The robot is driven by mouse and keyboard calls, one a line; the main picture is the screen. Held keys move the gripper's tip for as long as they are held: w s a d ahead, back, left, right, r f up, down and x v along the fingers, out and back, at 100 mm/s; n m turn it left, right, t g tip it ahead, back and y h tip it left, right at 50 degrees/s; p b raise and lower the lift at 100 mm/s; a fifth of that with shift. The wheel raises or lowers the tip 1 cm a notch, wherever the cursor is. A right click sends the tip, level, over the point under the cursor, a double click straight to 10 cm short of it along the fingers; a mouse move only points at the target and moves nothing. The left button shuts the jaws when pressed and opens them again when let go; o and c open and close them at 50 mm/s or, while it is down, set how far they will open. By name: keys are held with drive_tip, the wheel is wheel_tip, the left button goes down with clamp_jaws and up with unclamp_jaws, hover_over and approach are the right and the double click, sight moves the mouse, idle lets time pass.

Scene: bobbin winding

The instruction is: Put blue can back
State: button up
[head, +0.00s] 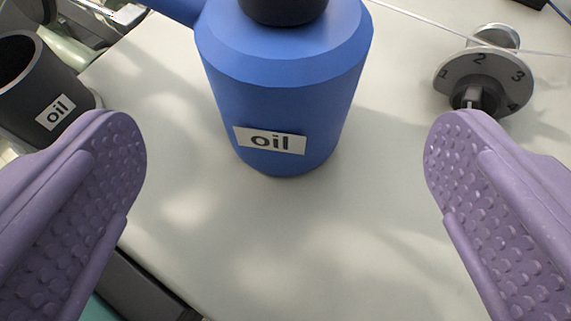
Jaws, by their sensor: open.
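The blue can (285,85) stands upright on the pale work surface at the top middle of the head view. It has a dark cap (283,8), a white label reading "oil" (270,140), and a blue spout or handle part running off to the upper left. Its top is cut off by the frame edge. My gripper (285,185) is open, its two purple ribbed fingers wide apart at the left and right. The can stands between and beyond the fingertips, and neither finger touches it.
A dark round holder labelled "oil" (38,88) is at the upper left, empty as far as I see. A grey numbered dial (484,80) with a black knob stands at the upper right, near a thin thread. The pale surface (270,240) before the can is clear.

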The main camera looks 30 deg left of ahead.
drive_tip(key=v, duration=0.3)
drive_tip(key=shift+s+d+r+p, duration=0.15)
drive_tip(key=shift+s+p, duration=0.15)
drive_tip(key=shift+p, duration=0.1)
